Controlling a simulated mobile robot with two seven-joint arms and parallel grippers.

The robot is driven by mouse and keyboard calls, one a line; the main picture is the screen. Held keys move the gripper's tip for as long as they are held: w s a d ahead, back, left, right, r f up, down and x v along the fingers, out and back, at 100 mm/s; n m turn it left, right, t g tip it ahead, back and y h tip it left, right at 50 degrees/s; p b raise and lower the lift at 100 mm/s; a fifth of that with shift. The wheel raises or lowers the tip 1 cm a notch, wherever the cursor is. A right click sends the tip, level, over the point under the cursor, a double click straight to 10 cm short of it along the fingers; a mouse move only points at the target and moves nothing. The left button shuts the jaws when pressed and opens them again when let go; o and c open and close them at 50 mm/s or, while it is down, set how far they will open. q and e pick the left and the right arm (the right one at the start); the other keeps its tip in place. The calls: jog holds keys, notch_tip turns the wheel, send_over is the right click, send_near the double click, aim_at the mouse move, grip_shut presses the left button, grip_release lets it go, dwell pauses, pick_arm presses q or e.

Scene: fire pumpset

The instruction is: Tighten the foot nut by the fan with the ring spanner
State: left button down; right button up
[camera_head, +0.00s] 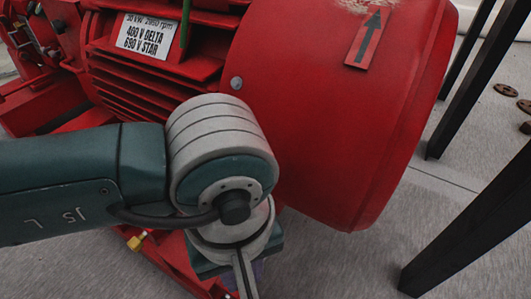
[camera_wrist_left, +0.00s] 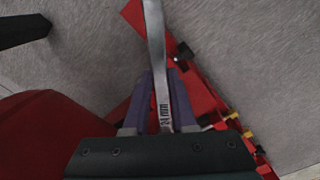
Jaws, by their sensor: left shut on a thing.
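The ring spanner (camera_wrist_left: 157,40) is a grey steel bar marked 24 mm near the gripper. My left gripper (camera_wrist_left: 160,88), with purple-grey fingers, is shut on its shank. The spanner's far end runs out of the top of the left wrist view, so its ring is hidden. The red fan cover (camera_head: 335,120) of the motor is beside my left wrist in the head view. The red base frame (camera_wrist_left: 198,92) lies below the gripper, with a small dark fitting (camera_wrist_left: 182,52) right of the spanner. I cannot tell whether that is the foot nut. My right gripper is not in view.
The motor's rating plate (camera_head: 146,34) is at the upper left. A yellow-tipped part (camera_head: 137,241) sits low by the frame. Black legs (camera_head: 470,215) stand at the right, with brown round pieces (camera_head: 506,90) beyond. Grey floor (camera_head: 345,262) is clear between.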

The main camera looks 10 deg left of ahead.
pick_arm(q)
jog(key=shift+f+b, duration=0.95)
jog(key=shift+f, duration=0.15)
jog(key=a+m, duration=0.1)
jog(key=s+a+m+p, duration=0.1)
jog(key=a+m, duration=0.1)
jog(key=shift+s, duration=0.25)
jog(key=shift+s+a+m, duration=0.2)
jog(key=shift+a+m, duration=0.55)
jog(key=shift+a, duration=0.2)
jog(key=shift+s+a+m, duration=0.2)
jog(key=shift+a+m, duration=0.55)
jog(key=shift+a, duration=0.15)
jog(key=shift+w+d+n, duration=0.1)
jog(key=shift+d+n, duration=0.2)
jog(key=shift+d, duration=0.2)
jog(key=shift+r, duration=0.1)
